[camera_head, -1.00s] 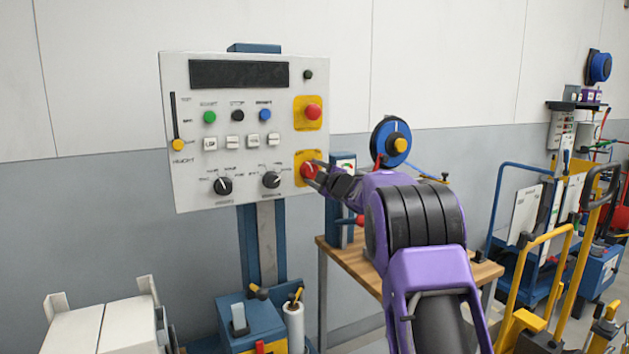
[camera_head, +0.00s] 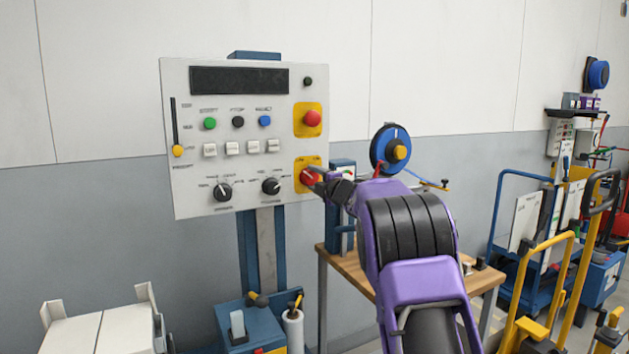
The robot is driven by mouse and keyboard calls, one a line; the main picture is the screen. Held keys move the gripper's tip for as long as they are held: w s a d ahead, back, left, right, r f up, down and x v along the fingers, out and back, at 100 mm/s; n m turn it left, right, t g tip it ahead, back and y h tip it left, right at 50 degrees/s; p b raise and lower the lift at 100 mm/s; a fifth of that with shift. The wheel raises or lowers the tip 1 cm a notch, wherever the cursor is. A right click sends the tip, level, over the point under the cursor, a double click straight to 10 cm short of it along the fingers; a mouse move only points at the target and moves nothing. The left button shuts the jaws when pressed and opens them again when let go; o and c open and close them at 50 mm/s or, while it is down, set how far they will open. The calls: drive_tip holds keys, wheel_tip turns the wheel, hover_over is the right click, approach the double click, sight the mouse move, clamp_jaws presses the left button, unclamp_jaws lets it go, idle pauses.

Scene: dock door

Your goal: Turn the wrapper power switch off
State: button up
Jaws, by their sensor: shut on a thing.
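The wrapper control panel (camera_head: 190,100) is a white upright plate on a blue and grey post. The power switch (camera_head: 305,176) is a red rotary knob on a yellow plate at the panel's lower right. My gripper (camera_head: 314,178) reaches it from the right and is shut on the red knob. The fingers hide part of the knob, so its exact angle is hard to tell. A red mushroom button (camera_head: 312,118) sits on another yellow plate above it.
Two black dials (camera_head: 222,191), white rocker switches (camera_head: 232,147), coloured buttons (camera_head: 210,123) and a yellow-knobbed slider (camera_head: 178,151) share the panel. A wooden workbench (camera_head: 345,263) with a blue reel (camera_head: 383,148) stands right. Yellow and blue carts (camera_head: 540,285) stand farther right.

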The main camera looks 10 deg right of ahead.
drive_tip(key=o, duration=1.4)
drive_tip(key=shift+c, duration=0.2)
drive_tip(key=shift+s, duration=0.1)
drive_tip(key=v, duration=1.7)
drive_tip(key=shift+s, duration=0.1)
